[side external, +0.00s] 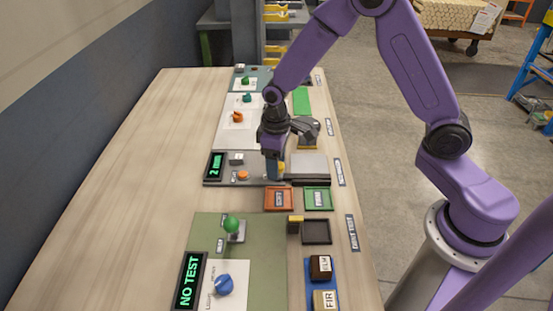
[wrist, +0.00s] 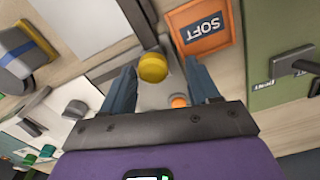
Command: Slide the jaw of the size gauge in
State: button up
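My gripper (side external: 274,172) points down over a grey station in the middle of the bench. In the wrist view its two fingers (wrist: 160,72) are apart, on either side of a round yellow knob (wrist: 152,67). A gap shows between the knob and the fingers, so it does not look gripped. The knob shows partly beside the gripper in the side view (side external: 281,167). It seems to belong to the gauge, but the jaw itself is not clearly made out. A flat grey plate (side external: 309,164) lies right of the gripper. An orange knob (wrist: 179,100) sits near the right finger.
A small display (side external: 216,167) with green text stands left of the station. An orange SOFT tray (side external: 279,198) and a green tray (side external: 317,198) lie just in front. The bench's left side is clear.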

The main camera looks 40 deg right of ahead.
jog(key=shift+w+d+r, duration=0.1)
jog(key=shift+r, duration=0.3)
notch_tip(320, 180, up, 17)
jog(key=shift+f, duration=0.15)
dwell(0.5)
jog(key=s+d+f+n, duration=0.1)
jog(key=s+f+n, duration=0.1)
jog(key=s, duration=1.2)
jog(key=s+d+f+n, duration=0.2)
jog(key=s+n, duration=0.2)
jog(key=s, duration=0.9)
jog(key=shift+s+d+n, duration=0.15)
jog(key=shift+s+n, duration=0.15)
jog(key=shift+s, duration=0.1)
jog(key=shift+r, duration=0.1)
dwell(0.6)
